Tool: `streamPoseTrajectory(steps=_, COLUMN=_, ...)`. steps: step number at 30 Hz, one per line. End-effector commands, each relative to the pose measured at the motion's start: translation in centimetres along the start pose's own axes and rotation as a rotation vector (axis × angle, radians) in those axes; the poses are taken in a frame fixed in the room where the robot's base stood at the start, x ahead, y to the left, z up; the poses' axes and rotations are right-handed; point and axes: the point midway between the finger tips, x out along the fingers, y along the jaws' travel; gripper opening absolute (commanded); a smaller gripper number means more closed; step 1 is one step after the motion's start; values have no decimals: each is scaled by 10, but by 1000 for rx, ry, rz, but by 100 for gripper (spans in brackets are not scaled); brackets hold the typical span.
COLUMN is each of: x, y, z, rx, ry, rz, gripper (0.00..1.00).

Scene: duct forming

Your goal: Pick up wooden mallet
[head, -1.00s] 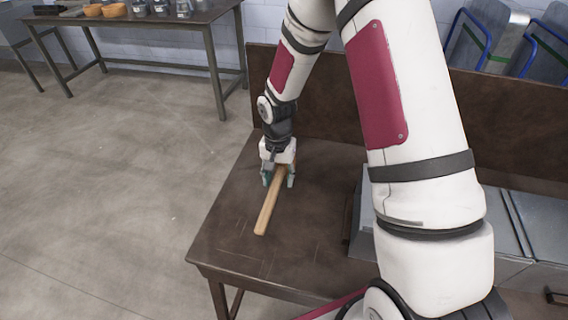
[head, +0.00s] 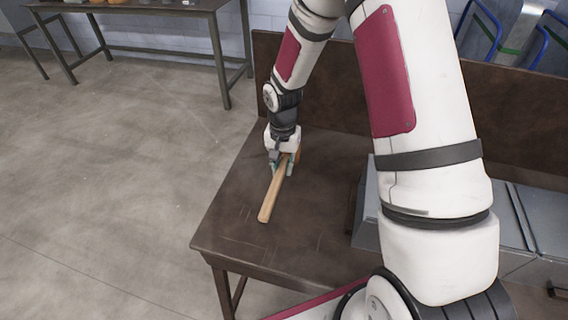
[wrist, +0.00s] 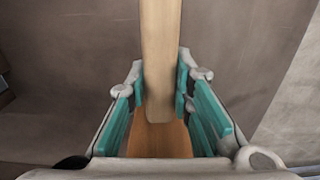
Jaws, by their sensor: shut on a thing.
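The wooden mallet has a long pale handle (head: 271,197), which points toward the front of the brown workbench (head: 330,190) in the head view. My gripper (head: 281,169) points down over the mallet, near the bench's back left part. Its teal-padded fingers are shut on the mallet. In the wrist view the pale handle (wrist: 160,50) runs up between the fingers, and the browner mallet head (wrist: 160,139) lies low between the pads. In the head view the mallet head is mostly hidden by my gripper. I cannot tell whether the mallet touches the bench top.
A raised brown back panel (head: 345,100) stands behind the gripper. A grey metal box (head: 365,215) sits on the right, partly behind my arm. The bench top left and front of the mallet is clear. Another table (head: 150,10) stands at the back left.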

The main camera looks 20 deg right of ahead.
Motion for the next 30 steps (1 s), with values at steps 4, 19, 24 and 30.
streamPoseTrajectory(steps=4, x=-13, y=0, z=-1, rx=-1, ry=3, rz=-2, gripper=0)
streamPoseTrajectory(steps=19, x=-39, y=40, z=65, rx=-1, ry=0, rz=1, gripper=0)
streamPoseTrajectory(steps=24, x=-42, y=60, z=99, rx=-1, ry=0, rz=1, gripper=0)
streamPoseTrajectory(steps=30, x=-45, y=76, z=125, rx=-1, ry=1, rz=-1, gripper=0)
